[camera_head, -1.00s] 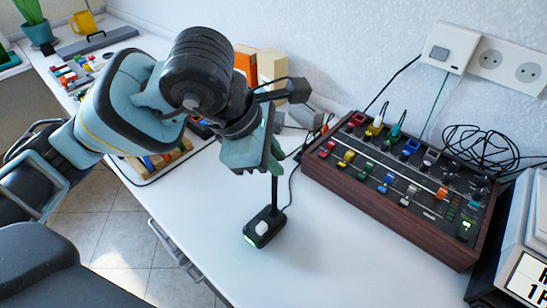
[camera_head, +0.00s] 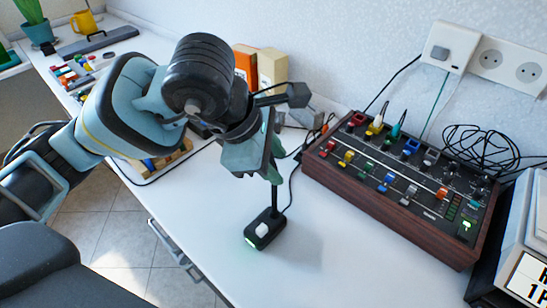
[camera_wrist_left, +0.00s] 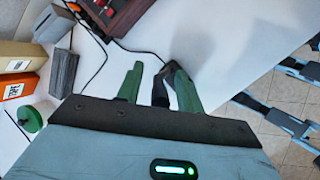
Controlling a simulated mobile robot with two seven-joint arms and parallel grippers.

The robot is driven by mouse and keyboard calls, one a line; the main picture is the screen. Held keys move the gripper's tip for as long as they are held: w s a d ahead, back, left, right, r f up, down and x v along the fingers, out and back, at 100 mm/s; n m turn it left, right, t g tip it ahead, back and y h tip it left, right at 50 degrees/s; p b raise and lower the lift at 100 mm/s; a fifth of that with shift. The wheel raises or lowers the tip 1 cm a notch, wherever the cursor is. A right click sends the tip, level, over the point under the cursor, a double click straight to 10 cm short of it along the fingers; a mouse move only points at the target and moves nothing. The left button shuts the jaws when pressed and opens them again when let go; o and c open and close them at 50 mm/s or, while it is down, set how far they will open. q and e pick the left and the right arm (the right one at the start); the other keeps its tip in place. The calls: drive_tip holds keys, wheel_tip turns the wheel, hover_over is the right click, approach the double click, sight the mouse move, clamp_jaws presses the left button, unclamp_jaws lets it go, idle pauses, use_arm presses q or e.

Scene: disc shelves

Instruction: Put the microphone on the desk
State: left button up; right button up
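The microphone has a black base (camera_head: 265,229) with a white button and a green light, and a dark stem rising from it. The base appears to rest on the white desk (camera_head: 345,268) near its front edge. My left gripper (camera_head: 270,172) is above the base, pointing down at the upper part of the microphone and hiding its top. In the left wrist view, the green fingers (camera_wrist_left: 160,88) stand apart on both sides of the dark microphone (camera_wrist_left: 159,93), with a gap on the left side. My right gripper is not in view.
A wood-sided mixer (camera_head: 400,190) with coloured sliders stands to the right, with cables behind it. Boxes (camera_head: 270,68) stand at the back by the wall. A grey device (camera_head: 520,255) is at the far right. Desk between microphone and mixer is clear.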

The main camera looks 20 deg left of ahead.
use_arm(q)
drive_tip(key=p+v, duration=0.1)
drive_tip(key=v, duration=1.1)
